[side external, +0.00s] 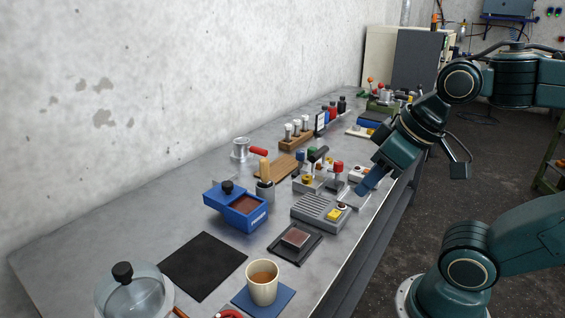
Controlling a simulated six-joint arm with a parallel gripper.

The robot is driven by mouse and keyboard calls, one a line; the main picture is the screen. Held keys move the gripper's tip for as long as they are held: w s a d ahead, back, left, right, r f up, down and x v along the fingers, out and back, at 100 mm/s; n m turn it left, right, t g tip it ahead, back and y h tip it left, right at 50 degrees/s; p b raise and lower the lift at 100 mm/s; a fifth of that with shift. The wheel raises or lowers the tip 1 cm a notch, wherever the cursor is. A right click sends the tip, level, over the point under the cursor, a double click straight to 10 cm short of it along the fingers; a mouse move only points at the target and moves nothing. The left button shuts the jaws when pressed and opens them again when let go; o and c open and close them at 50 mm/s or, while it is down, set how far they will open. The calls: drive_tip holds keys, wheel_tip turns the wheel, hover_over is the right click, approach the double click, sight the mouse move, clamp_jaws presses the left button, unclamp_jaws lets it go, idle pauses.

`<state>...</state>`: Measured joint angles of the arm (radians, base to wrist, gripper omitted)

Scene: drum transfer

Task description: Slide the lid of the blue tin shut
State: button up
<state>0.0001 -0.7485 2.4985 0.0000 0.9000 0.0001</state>
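The blue tin (255,222) stands on the grey bench left of centre, with a pale label on its front. Its blue lid (214,192) with a black knob (227,186) sits toward the left-back side. The tin is partly open, and brown contents (238,201) show beside the knob. My gripper (368,186) is at the lower end of my arm, over the right part of the bench near its edge. It is well to the right of the tin and not touching it. Its fingers are too small and hidden to tell whether they are open or shut.
A black mat (204,265) lies bare in front. A cup of brown drink (262,283) and a glass jar (135,295) stand nearer.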

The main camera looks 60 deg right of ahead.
drive_tip(key=shift+w+r, duration=0.1)
drive_tip(key=shift+w, duration=0.1)
drive_tip(key=c, duration=0.3)
drive_tip(key=shift+w+r, duration=0.15)
drive_tip(key=shift+w, duration=0.1)
clamp_jaws()
drive_tip(key=w+d+r+m+g, duration=0.1)
drive_tip(key=w+r, duration=0.1)
drive_tip(key=w, duration=0.9)
drive_tip(key=w+d+r+m, duration=0.1)
drive_tip(key=w+r, duration=0.1)
drive_tip(key=w, duration=1)
drive_tip(key=w+d+f, duration=0.2)
drive_tip(key=w+f, duration=0.3)
drive_tip(key=w, duration=0.4)
drive_tip(key=w+d+f+m+g+h, duration=0.1)
drive_tip(key=w+d+f, duration=0.1)
drive_tip(key=w+f, duration=0.4)
drive_tip(key=w, duration=0.4)
drive_tip(key=shift+w+f, duration=0.25)
drive_tip(key=shift+f, duration=0.05)
